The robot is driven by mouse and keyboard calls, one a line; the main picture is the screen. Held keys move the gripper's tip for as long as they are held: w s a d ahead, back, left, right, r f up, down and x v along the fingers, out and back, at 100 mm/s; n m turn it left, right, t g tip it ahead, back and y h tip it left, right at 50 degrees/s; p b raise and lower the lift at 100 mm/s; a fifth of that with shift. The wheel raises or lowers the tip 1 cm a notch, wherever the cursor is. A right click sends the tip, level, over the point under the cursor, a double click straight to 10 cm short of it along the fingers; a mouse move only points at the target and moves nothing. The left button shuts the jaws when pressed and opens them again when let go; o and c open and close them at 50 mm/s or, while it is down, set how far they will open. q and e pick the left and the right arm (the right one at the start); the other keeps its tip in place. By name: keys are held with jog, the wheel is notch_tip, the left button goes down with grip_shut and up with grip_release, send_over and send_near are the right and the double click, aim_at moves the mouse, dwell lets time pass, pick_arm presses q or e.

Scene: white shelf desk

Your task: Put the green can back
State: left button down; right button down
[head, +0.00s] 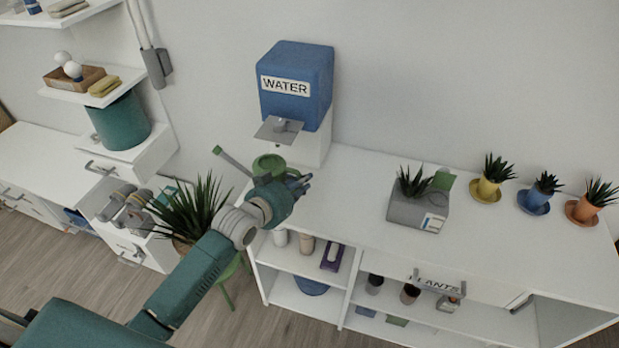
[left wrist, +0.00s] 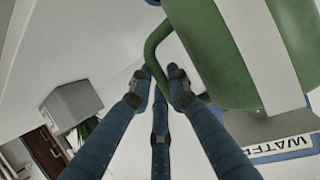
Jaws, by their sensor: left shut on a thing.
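The green can (head: 268,162) is a watering can, partly hidden behind my left gripper in the head view, with its thin spout (head: 230,158) pointing up and left. In the left wrist view the can's body (left wrist: 215,50) fills the top right, with a pale band around it. My left gripper (head: 303,184) is shut on its curved green handle (left wrist: 153,52), fingers around the loop. The can is in front of the blue water dispenser (head: 296,82), near the left end of the white desk (head: 350,190). I cannot tell whether it touches the desk. My right gripper is not in view.
A grey device (head: 418,210) with a plant stands mid-desk. Yellow (head: 487,188), blue (head: 535,199) and orange (head: 585,208) potted plants line the right. A large spiky plant (head: 195,208) is beside my left arm. Shelves below hold pots. Desk space between dispenser and grey device is clear.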

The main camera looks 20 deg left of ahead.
pick_arm(q)
jog(key=w, duration=0.2)
jog(key=w+d, duration=0.1)
jog(key=w, duration=0.1)
jog(key=shift+w+d, duration=0.1)
jog(key=shift+w, duration=0.2)
jog(key=shift+f+p, duration=0.45)
jog(key=shift+f, duration=1.25)
jog(key=c, duration=1.7)
grip_release()
jog(key=shift+s+f, duration=0.1)
jog(key=shift+o, duration=0.2)
jog(key=v, duration=1.2)
